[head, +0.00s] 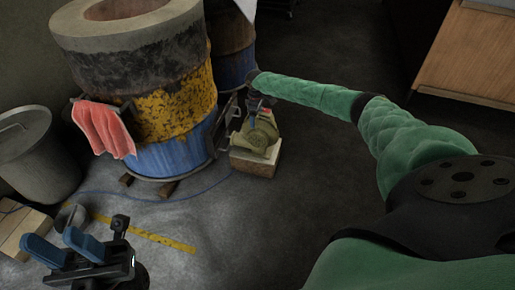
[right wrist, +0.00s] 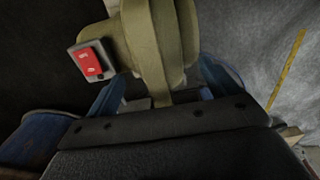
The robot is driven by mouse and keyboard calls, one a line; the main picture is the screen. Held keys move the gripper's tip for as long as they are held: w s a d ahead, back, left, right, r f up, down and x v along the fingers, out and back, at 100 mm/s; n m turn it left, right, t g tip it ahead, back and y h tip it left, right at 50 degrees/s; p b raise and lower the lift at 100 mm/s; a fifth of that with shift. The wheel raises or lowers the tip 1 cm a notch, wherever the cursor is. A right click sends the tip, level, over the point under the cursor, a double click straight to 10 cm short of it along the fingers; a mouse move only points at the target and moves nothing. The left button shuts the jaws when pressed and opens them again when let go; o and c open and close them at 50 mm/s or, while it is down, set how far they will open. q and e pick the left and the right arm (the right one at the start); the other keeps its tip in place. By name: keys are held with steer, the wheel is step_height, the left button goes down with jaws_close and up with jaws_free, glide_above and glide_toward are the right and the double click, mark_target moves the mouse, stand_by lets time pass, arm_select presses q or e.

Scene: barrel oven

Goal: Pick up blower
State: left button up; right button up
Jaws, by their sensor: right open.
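The blower (head: 258,137) is an olive-green machine sitting on a small pale block (head: 256,163) beside the barrel oven in the head view. In the right wrist view, its olive body (right wrist: 150,40) with a red switch (right wrist: 90,62) lies ahead of my right gripper (right wrist: 162,88). A strap-like olive part reaches down between the gripper's two blue fingers, which are apart. In the head view my right arm comes down onto the blower from above, and its fingertips are hard to make out. My left gripper (head: 68,244) is open and empty at the lower left, far from the blower.
The barrel oven (head: 150,95) stands on wooden blocks left of the blower, with a red cloth (head: 103,128) on its handle. A grey bin (head: 35,155) stands far left. A wooden cabinet (head: 468,55) is upper right. A blue cord crosses the floor.

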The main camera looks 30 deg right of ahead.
steer(key=shift+f, duration=0.1)
steer(key=shift+c, duration=0.5)
steer(key=c, duration=1.1)
steer(key=shift+w+r, duration=0.15)
steer(key=shift+r, duration=0.1)
steer(key=shift+c, duration=1.3)
steer(key=shift+r, duration=0.1)
